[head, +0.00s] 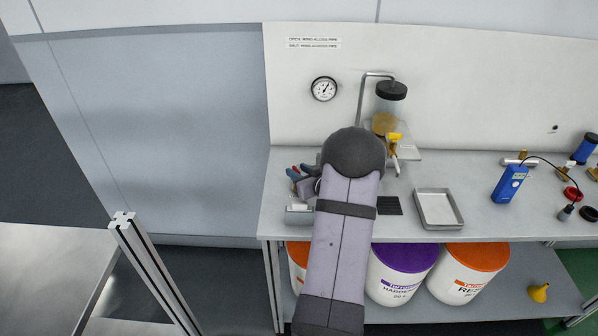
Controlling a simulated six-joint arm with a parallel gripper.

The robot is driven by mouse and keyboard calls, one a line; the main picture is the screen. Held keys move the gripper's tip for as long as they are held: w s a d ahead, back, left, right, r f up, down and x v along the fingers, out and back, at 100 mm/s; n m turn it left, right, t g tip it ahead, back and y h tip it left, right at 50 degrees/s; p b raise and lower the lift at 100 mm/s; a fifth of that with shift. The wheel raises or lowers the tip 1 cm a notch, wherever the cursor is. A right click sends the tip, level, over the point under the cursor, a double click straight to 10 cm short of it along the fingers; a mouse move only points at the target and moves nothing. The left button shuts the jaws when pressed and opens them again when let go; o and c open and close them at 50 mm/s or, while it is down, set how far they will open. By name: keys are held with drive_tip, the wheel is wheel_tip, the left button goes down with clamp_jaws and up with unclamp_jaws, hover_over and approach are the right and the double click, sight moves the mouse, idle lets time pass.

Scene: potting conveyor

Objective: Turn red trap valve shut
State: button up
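A jar with a black lid and amber contents (388,108) stands at the back of the bench, joined to a bent metal pipe (362,95). A yellow valve handle (394,138) shows just below the jar. I cannot pick out a red valve there for certain. Small red and blue parts (296,174) show left of my arm, partly hidden by it; I cannot tell what they are. My arm reaches up over the bench front, and its dark rounded joint is just left of the yellow handle.
A round gauge (324,89) and small labels (314,42) are on the back panel. A metal tray (439,209), a blue meter (511,184) and a red ring (572,194) lie to the right. Tubs (402,270) stand below. A post (146,262) rises at left.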

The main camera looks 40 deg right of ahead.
drive_tip(key=v, duration=0.7)
drive_tip(key=shift+b, duration=0.35)
drive_tip(key=shift+s, duration=0.1)
